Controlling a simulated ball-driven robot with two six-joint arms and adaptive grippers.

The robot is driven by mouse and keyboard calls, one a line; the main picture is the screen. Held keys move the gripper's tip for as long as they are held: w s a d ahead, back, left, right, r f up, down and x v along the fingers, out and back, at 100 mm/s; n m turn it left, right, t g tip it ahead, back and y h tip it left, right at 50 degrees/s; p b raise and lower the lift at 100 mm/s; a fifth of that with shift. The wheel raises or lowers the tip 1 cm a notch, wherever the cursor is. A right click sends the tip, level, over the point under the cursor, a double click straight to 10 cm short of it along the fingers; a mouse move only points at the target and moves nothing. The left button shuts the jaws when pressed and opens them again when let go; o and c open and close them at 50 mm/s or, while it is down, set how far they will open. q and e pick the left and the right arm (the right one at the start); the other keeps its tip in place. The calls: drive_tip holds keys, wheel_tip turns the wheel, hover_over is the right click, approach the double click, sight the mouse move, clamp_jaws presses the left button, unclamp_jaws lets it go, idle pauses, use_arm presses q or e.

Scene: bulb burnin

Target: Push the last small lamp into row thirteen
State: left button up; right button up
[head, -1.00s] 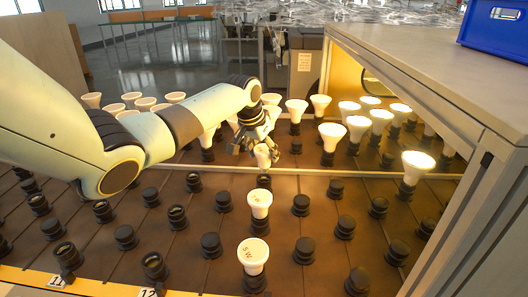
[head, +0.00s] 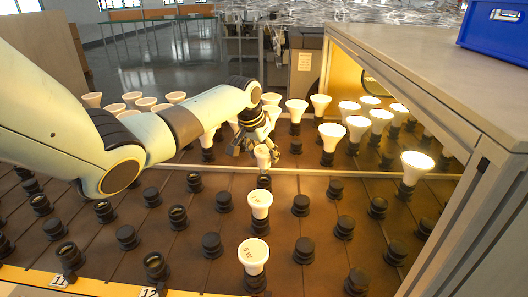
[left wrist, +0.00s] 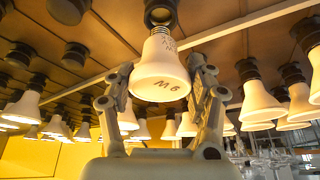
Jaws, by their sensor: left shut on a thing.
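My left gripper (head: 258,149) is shut on a small white lamp (head: 264,158), held with its wide face up above a black socket (head: 264,182). In the left wrist view, the fingers of my left gripper (left wrist: 162,95) stand either side of the lamp (left wrist: 160,75), which has a dark "W 6" mark. Its metal screw base points at the open mouth of the socket (left wrist: 160,12). The thread still shows outside; whether it touches the socket I cannot tell. My right gripper is not in view.
Two white lamps (head: 260,205) (head: 253,257) stand in sockets nearer me in the same line. Empty black sockets (head: 301,206) surround them. Behind a pale rail (head: 330,172) stand several lamps, some lit at the right. A grey frame (head: 455,215) borders the right. Labels 11 (head: 59,281) and 12 (head: 149,292) show in front.

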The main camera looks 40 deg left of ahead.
sight(264, 163)
use_arm(q)
drive_tip(key=shift+f, duration=0.15)
drive_tip(key=shift+f+b, duration=1)
drive_tip(key=shift+f, duration=0.8)
drive_tip(key=o, duration=1.3)
drive_tip(key=shift+c, duration=0.2)
drive_tip(key=v, duration=1.2)
